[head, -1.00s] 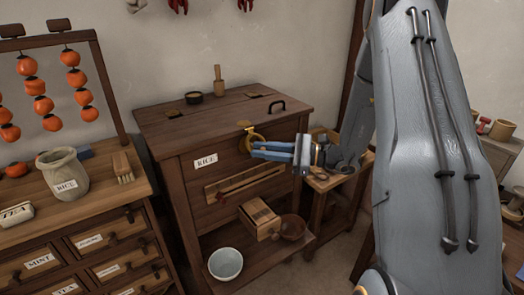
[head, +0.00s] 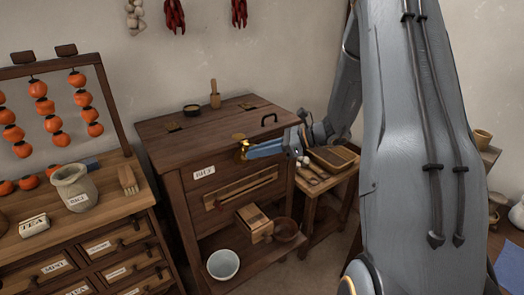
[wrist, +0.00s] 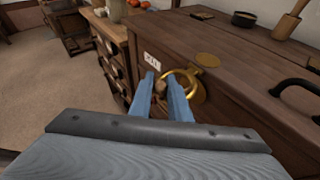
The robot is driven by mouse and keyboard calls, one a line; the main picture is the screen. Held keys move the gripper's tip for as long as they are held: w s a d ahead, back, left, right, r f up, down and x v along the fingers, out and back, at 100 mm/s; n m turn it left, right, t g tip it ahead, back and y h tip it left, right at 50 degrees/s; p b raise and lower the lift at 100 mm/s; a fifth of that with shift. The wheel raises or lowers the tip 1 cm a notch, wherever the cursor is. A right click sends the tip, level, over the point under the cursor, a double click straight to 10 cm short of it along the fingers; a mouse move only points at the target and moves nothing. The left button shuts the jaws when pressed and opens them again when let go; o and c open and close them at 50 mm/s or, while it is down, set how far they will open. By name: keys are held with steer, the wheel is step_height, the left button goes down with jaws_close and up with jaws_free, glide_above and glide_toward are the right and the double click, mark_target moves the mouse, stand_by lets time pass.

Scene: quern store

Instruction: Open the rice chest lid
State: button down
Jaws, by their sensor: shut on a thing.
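The rice chest (head: 160,155) is a dark wooden chest with a RICE label on its front. Its lid (head: 225,125) lies flat and closed, with a black handle (head: 269,118) on top near the right edge. A brass ring (head: 243,154) hangs from a round brass plate on the chest's upper front. My gripper (head: 247,153) reaches in from the right with its blue fingers shut on the ring. In the wrist view the ring (wrist: 188,75) shows between and beyond the fingertips, beside the brass plate (wrist: 207,60).
A dark bowl (head: 192,108) and a wooden pestle (head: 215,95) stand at the back of the chest top. A white bowl (head: 223,264), a wooden box (head: 254,222) and a brown bowl (head: 287,230) sit on the low shelf. A side table (head: 322,180) stands close right.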

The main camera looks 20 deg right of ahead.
steer(key=shift+r+g+p, duration=0.3)
steer(key=shift+r+p, duration=0.05)
steer(key=shift+r, duration=0.2)
steer(key=shift+w, duration=0.15)
steer(key=shift+w+r, duration=0.1)
steer(key=shift+r, duration=0.1)
stand_by(0.6)
steer(key=c, duration=1.9)
jaws_free()
steer(key=shift+c, duration=0.2)
steer(key=shift+w+a+f, duration=0.1)
steer(key=shift+a, duration=0.05)
steer(key=shift+d, duration=0.2)
steer(key=b+v, duration=0.2)
steer(key=v, duration=0.5)
steer(key=shift+s+d+r, duration=0.2)
steer(key=shift+s+r, duration=0.05)
steer(key=shift+s, duration=0.05)
